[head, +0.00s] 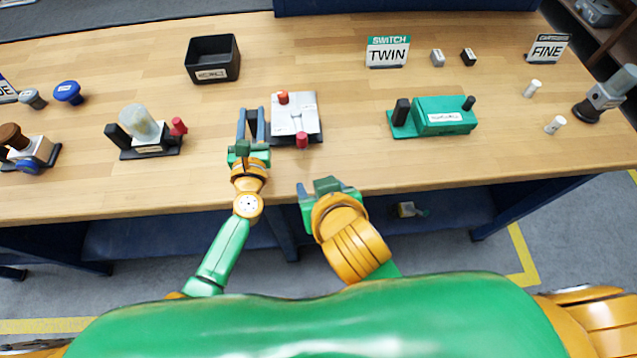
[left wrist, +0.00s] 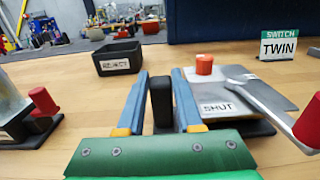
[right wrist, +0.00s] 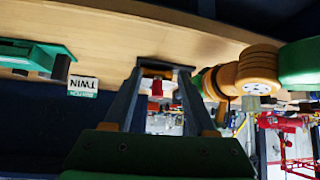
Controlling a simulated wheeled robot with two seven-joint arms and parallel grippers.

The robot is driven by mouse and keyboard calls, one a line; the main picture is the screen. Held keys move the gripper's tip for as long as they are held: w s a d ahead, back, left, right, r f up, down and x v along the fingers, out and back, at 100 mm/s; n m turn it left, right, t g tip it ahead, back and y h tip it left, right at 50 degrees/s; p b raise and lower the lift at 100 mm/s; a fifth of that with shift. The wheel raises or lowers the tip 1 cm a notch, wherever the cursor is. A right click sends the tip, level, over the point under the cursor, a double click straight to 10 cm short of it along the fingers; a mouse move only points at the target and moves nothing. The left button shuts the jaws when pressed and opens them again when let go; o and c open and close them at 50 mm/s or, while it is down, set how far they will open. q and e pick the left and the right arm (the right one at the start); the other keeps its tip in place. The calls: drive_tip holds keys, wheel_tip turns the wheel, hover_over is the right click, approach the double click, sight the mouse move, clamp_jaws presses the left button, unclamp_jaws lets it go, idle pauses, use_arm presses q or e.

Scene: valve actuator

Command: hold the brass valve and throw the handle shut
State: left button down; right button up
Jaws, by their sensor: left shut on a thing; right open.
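My left gripper (head: 251,118) is shut on a black upright post (left wrist: 161,102) at the unit's left. My right gripper (head: 327,186) is open and empty, in front of the bench edge, apart from the unit. It faces the red grip (right wrist: 157,87) in the right wrist view.
A black bin (head: 212,62) stands behind to the left. A fixture with a pale cylinder (head: 140,122) stands left, a green unit (head: 443,115) right. A TWIN sign (head: 388,52) and small blocks stand behind. Bench between the held unit and the green one is clear.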

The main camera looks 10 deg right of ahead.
drive_tip(key=shift+s+d, duration=0.1)
drive_tip(key=shift+s, duration=0.3)
drive_tip(key=shift+w+f, duration=0.1)
drive_tip(key=shift+w, duration=0.1)
drive_tip(key=c, duration=0.5)
drive_tip(key=w+f+m, duration=0.1)
drive_tip(key=w+f+m+t+y, duration=0.1)
drive_tip(key=f, duration=0.1)
drive_tip(key=shift+w+d+m, duration=0.25)
drive_tip(key=shift+d+m, duration=0.05)
drive_tip(key=shift+d, duration=0.05)
clamp_jaws()
drive_tip(key=s+d+r+m+t+y, duration=0.1)
drive_tip(key=d+m+t+y, duration=0.4)
drive_tip(key=d+m+y, duration=0.45)
drive_tip(key=shift+m+h, duration=0.25)
drive_tip(key=shift+h, duration=0.4)
drive_tip(key=x, duration=0.8)
drive_tip(key=shift+w+r, duration=0.15)
drive_tip(key=shift+w, duration=0.35)
drive_tip(key=shift+w+a, duration=0.15)
drive_tip(key=shift+a, duration=0.9)
drive_tip(key=shift+w+a, duration=0.2)
drive_tip(key=shift+a, duration=0.8)
